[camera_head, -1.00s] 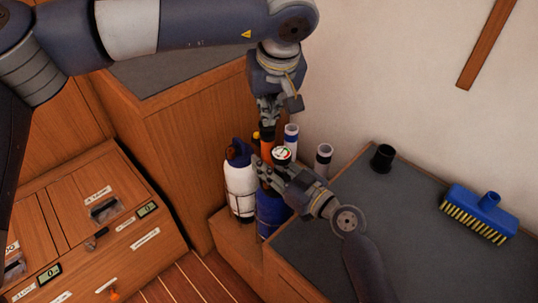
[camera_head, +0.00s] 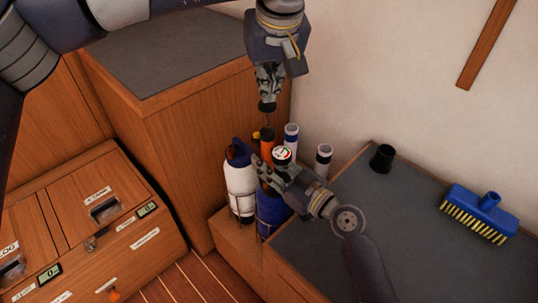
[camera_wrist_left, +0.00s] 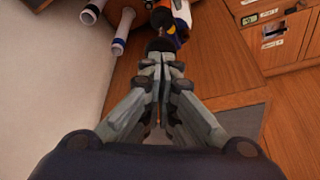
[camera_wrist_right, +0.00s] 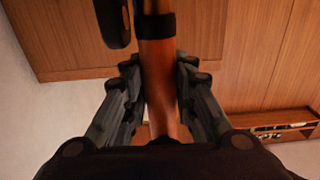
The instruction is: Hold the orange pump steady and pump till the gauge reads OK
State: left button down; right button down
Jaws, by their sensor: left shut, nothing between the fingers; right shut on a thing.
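The orange pump (camera_head: 267,144) stands upright in the corner, its thin rod drawn up out of the barrel to a black handle (camera_head: 267,106). My left gripper (camera_head: 268,92) is shut above the pump, with the handle right at its fingertips; the handle also shows in the left wrist view (camera_wrist_left: 160,46). My right gripper (camera_head: 264,172) is shut on the pump's barrel, seen between its fingers in the right wrist view (camera_wrist_right: 158,75). The round gauge (camera_head: 282,154) faces up beside the barrel, its reading too small to make out. The pump's lower part is hidden.
A white bottle (camera_head: 240,185) and a blue cylinder (camera_head: 270,212) stand close by the pump. White-and-dark tubes (camera_head: 323,160) stand behind. A blue brush (camera_head: 480,214) and a black cup (camera_head: 382,158) are on the grey counter (camera_head: 400,240), which has free room.

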dwell(0.4)
pick_arm(q)
jog(key=shift+r, duration=2.55)
pick_arm(e)
jog(key=c, duration=1.2)
grip_release()
